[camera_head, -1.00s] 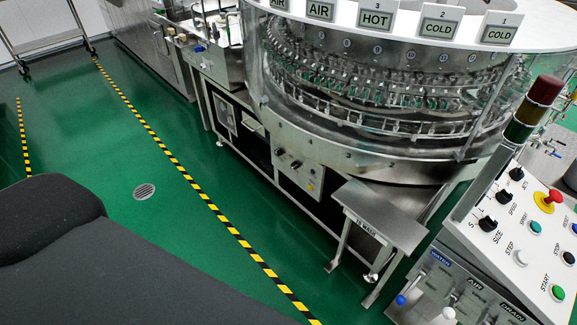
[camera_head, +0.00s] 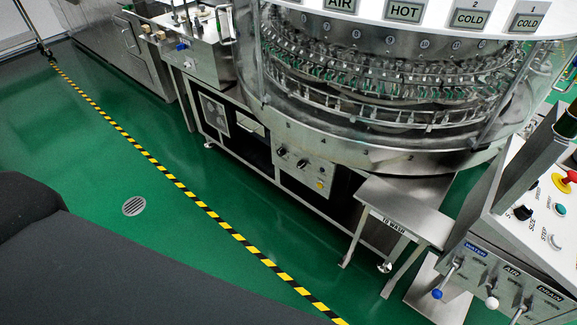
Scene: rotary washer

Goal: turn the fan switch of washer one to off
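The rotary washer (camera_head: 345,150) is a large round steel machine with clear walls and a white top rim carrying AIR, HOT and COLD signs. Below its drum sits a small steel control box (camera_head: 305,170) with two dark knobs (camera_head: 291,157) and a small yellow label. A slanted control panel (camera_head: 528,210) stands at the right edge, with a black SIZE knob (camera_head: 522,212), a red button on yellow and coloured buttons. Its front has WATER, AIR and DRAIN levers. No label reading fan is legible, so I cannot tell which control is the fan switch. Neither gripper is in view.
A steel side shelf (camera_head: 408,205) marked TO WASH juts out between the washer and the panel. The green floor (camera_head: 90,185) in front is clear, with a yellow-black stripe (camera_head: 205,207) and a round drain (camera_head: 134,205). Steel counters (camera_head: 125,45) stand at the back left.

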